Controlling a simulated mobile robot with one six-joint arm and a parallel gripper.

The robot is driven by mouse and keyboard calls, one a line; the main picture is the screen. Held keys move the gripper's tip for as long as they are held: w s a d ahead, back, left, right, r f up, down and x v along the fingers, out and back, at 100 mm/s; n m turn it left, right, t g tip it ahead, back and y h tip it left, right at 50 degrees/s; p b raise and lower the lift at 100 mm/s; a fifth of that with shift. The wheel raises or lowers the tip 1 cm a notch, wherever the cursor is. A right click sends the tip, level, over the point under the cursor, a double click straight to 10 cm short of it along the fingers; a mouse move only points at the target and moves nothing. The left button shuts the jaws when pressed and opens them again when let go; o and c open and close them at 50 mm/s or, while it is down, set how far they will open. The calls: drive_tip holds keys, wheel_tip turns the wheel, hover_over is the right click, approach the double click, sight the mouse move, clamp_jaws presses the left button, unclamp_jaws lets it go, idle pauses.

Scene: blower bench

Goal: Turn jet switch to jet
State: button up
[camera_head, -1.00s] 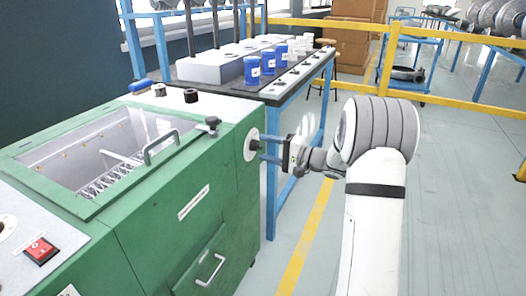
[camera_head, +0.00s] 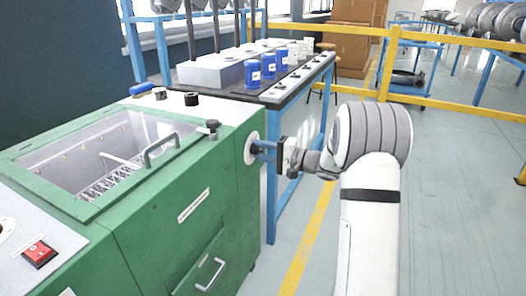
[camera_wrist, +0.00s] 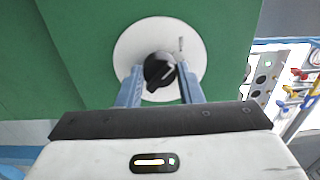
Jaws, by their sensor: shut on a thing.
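The jet switch (camera_wrist: 158,72) is a black round knob on a white disc (camera_wrist: 128,48) on the green machine's side. A small dark mark is on the disc, up and to the right of the knob. My gripper (camera_wrist: 159,76) has its blue fingers on both sides of the knob, shut on it. In the head view my gripper (camera_head: 261,151) reaches the white disc (camera_head: 250,147) from the right, and the fingers mostly hide the knob.
The green machine (camera_head: 150,230) has a lidded opening with a handle (camera_head: 161,149), a drawer handle (camera_head: 210,273) and a red switch (camera_head: 40,253). A blue-framed bench (camera_head: 275,190) with blue and white containers stands behind. The floor at right is open up to yellow rails (camera_head: 470,110).

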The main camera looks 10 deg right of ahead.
drive_tip(key=shift+m, duration=0.3)
drive_tip(key=m+p, duration=0.3)
drive_tip(key=m, duration=0.1)
drive_tip(key=shift+r+p, duration=0.15)
drive_tip(key=shift+p, duration=0.15)
drive_tip(key=shift+m+p, duration=1.45)
drive_tip(key=shift+m, duration=0.55)
drive_tip(key=shift+f, duration=0.2)
drive_tip(key=o, duration=1)
drive_tip(key=shift+c, duration=0.2)
drive_tip(key=p+v, duration=0.1)
drive_tip(key=v, duration=0.7)
drive_tip(key=shift+p, duration=0.3)
drive_tip(key=shift+a, duration=0.1)
